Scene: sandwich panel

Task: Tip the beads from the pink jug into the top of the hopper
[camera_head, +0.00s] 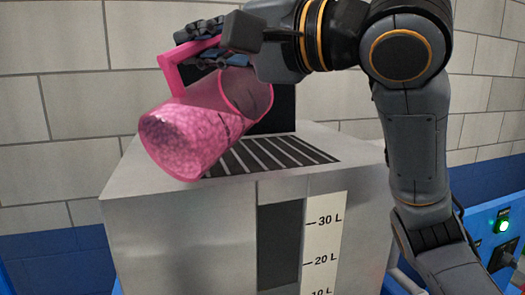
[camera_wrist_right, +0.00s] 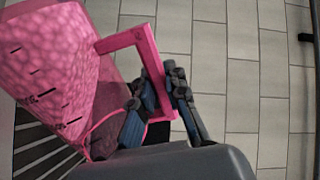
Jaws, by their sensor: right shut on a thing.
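The pink jug (camera_head: 200,125) is see-through and full of pink beads in its lower part. It is held tilted above the hopper, its base low to the left and its open mouth up to the right. My right gripper (camera_head: 205,45) is shut on the jug's handle; the right wrist view also shows the gripper (camera_wrist_right: 165,95) around the handle and the jug (camera_wrist_right: 60,70). The hopper (camera_head: 170,235) is a grey metal box with a slatted dark grille (camera_head: 275,153) on top. The jug hides the grille's left part. No beads show outside the jug. My left gripper is not in view.
A level scale (camera_head: 323,240) marked in litres stands by a dark window (camera_head: 280,245) on the hopper's front. A dark upright plate (camera_head: 278,108) rises behind the grille. A blue panel with a green light (camera_head: 502,226) is at the right.

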